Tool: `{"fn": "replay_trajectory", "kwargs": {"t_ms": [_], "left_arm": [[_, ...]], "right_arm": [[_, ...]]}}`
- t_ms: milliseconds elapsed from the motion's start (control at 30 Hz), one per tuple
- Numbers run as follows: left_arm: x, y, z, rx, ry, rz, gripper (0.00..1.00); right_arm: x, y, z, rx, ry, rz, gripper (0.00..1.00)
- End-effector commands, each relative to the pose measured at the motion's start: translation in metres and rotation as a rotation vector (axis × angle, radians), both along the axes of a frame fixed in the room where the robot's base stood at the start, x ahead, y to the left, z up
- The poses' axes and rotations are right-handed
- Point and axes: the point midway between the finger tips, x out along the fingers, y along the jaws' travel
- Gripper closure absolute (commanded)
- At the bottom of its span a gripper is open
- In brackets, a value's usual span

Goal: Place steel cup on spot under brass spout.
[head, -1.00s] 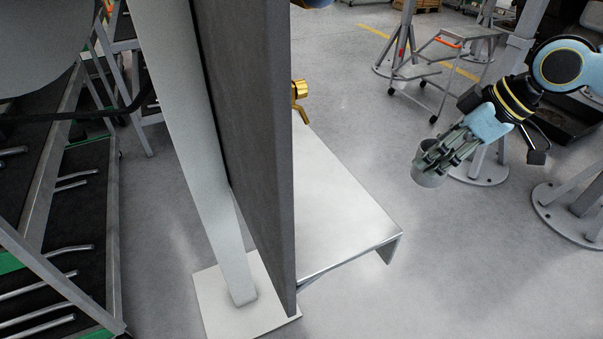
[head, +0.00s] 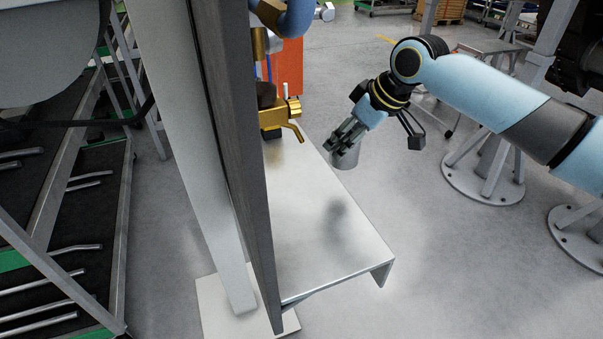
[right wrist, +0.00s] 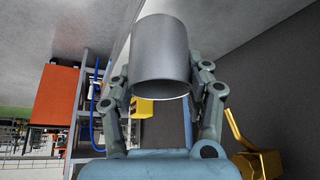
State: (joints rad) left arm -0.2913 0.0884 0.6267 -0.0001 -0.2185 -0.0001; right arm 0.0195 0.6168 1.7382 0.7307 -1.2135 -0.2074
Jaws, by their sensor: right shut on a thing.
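The grey steel cup (head: 346,159) is held by my right gripper (head: 345,137), which is shut on it. The cup hangs above the right edge of the steel shelf (head: 330,240), apart from it, right of the brass spout (head: 290,125). In the right wrist view the cup (right wrist: 162,62) sits between both fingers (right wrist: 165,100), and the brass spout (right wrist: 245,145) is at the lower right. I cannot make out a marked spot below the spout.
A tall dark panel (head: 225,150) stands left of the shelf and hides part of it. An orange cabinet (head: 288,68) is behind the spout. The shelf top is bare apart from a shadow. Grey stands (head: 482,180) are at the right.

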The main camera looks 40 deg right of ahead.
Motion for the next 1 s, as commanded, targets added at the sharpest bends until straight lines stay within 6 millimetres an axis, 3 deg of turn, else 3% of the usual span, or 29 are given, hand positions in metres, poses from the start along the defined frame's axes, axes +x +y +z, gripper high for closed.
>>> {"fn": "replay_trajectory", "kwargs": {"t_ms": [100,367,833,1000], "left_arm": [[-0.010,-0.006,0.007,-0.007,0.015,0.002,0.60],[-0.016,-0.012,0.016,-0.015,0.024,0.005,0.60],[-0.009,-0.007,0.018,-0.009,0.013,0.003,0.60],[-0.009,-0.006,0.022,-0.008,0.013,0.003,0.60]], "right_arm": [[0.009,0.035,0.003,0.009,-0.004,0.001,0.83],[0.021,0.088,0.002,0.006,-0.001,0.001,0.83],[0.020,0.085,-0.061,0.001,0.002,0.000,0.83],[0.022,0.092,-0.070,0.000,0.000,0.001,0.83]]}}
